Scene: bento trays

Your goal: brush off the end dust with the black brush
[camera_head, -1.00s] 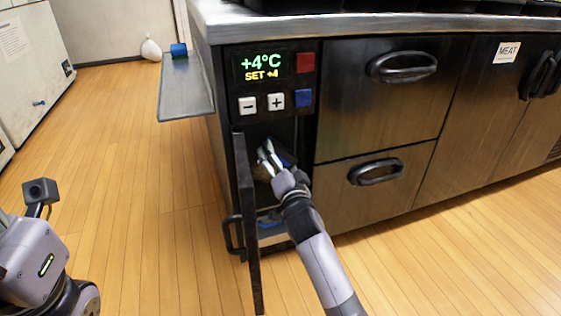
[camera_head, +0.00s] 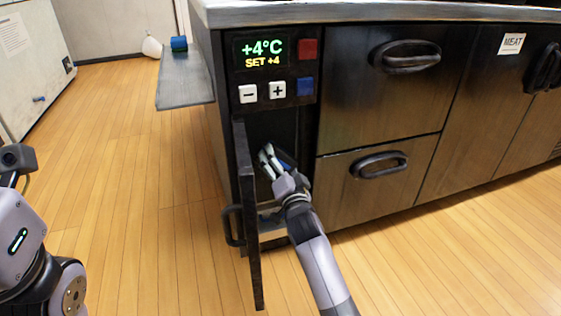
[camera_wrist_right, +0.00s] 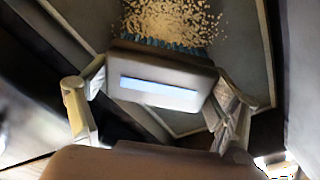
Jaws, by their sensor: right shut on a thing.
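In the right wrist view, the brush (camera_wrist_right: 165,95) has a grey-beige body with a pale blue stripe and bluish bristles; it does not look black there. My right gripper (camera_head: 267,160) is shut on it, with one finger at each end of the body. It reaches into the open compartment (camera_head: 272,130) below the control panel. Tan, crumbly dust (camera_wrist_right: 170,18) lies on a grey surface just beyond the bristles, close to or touching them. The dust is hard to make out in the head view. My left gripper is not in view; only part of that arm shows at the left.
The open compartment door (camera_head: 246,215) stands just left of my right arm. The control panel (camera_head: 276,70) is above the opening, and drawers (camera_head: 380,105) are to the right. A side shelf (camera_head: 185,85) holds a blue item (camera_head: 179,44). The wooden floor at left is clear.

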